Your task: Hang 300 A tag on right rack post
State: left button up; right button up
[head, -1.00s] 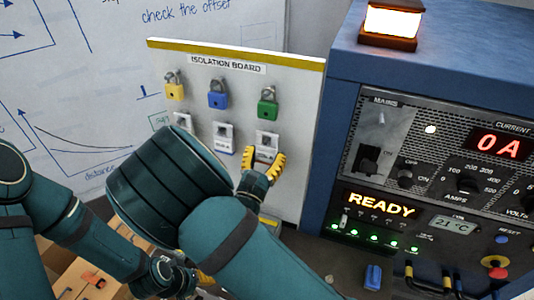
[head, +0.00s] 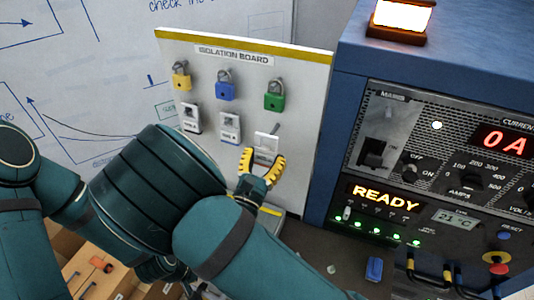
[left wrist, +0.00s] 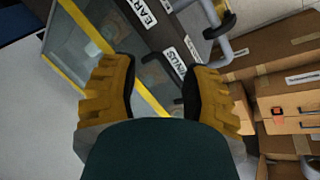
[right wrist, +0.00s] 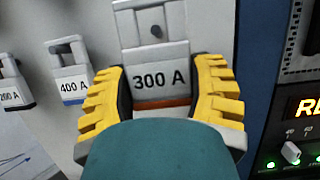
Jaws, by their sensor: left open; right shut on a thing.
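The 300 A tag (right wrist: 160,82) is white with a dark round spot near its top and an orange-brown lower edge. My right gripper (right wrist: 165,95) is shut on its sides. In the head view the tag (head: 266,143) is in front of the isolation board (head: 308,80), below the green padlock. A thin post (head: 276,129) shows just above the tag's top; I cannot tell whether it touches the tag. My left gripper (left wrist: 158,75) is open and empty, above labelled equipment with grey bars.
The 400 A tag (right wrist: 72,82) and another tag (right wrist: 14,88) hang to the left. Yellow (head: 181,78), blue (head: 225,86) and green (head: 274,96) padlocks hang above. The blue power cabinet (head: 350,60) stands close on the right. Cardboard boxes (left wrist: 285,85) lie near my left gripper.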

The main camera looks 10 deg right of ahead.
jog(key=shift+s+a+r, duration=0.1)
jog(key=shift+s+a, duration=0.55)
jog(key=shift+s, duration=0.3)
